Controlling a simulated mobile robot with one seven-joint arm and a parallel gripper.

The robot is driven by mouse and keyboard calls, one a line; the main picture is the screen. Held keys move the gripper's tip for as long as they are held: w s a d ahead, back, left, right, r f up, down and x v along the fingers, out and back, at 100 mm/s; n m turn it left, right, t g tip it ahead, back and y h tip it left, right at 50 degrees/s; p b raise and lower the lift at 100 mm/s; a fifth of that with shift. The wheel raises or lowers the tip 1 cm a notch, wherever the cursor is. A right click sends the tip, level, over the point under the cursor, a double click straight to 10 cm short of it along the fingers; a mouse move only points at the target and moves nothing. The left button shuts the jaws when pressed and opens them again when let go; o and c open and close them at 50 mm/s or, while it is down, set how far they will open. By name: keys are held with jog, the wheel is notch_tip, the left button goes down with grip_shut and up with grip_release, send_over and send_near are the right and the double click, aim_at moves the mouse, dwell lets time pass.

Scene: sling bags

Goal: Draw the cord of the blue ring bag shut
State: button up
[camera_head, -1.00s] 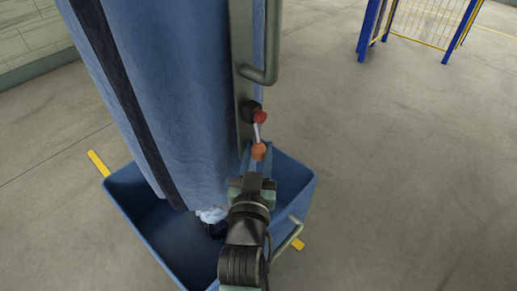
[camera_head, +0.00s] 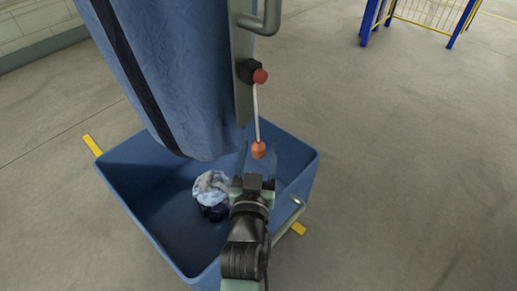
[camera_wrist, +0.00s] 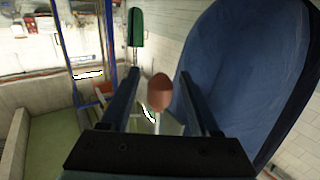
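The blue ring bag (camera_head: 190,90) hangs beside a grey-green upright bar (camera_head: 241,60), over a blue bin. A dark strip runs down its left side. Its top is out of frame in the head view. A red knob (camera_head: 260,76) sits on the bar. A pale straight cord (camera_head: 257,113) runs down from it to an orange toggle (camera_head: 258,150). The toggle (camera_wrist: 160,92) is between the fingertips of my gripper (camera_head: 258,162) and travels with it. Small gaps seem to show beside it in the wrist view, where the bag (camera_wrist: 240,70) rises at right.
The blue bin (camera_head: 304,180) stands below, with a pale and dark bundle (camera_head: 211,192) inside and a handle (camera_head: 292,216) near my arm. A grey bent handle (camera_head: 268,20) is on the bar above. A blue and yellow barrier (camera_head: 420,15) stands far off. Floor at right is clear.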

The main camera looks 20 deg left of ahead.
jog(key=shift+r, duration=0.2)
jog(key=shift+s+d, duration=0.1)
jog(key=shift+s, duration=0.2)
jog(key=p+v, duration=0.3)
jog(key=v, duration=0.9)
jog(key=shift+s, duration=0.1)
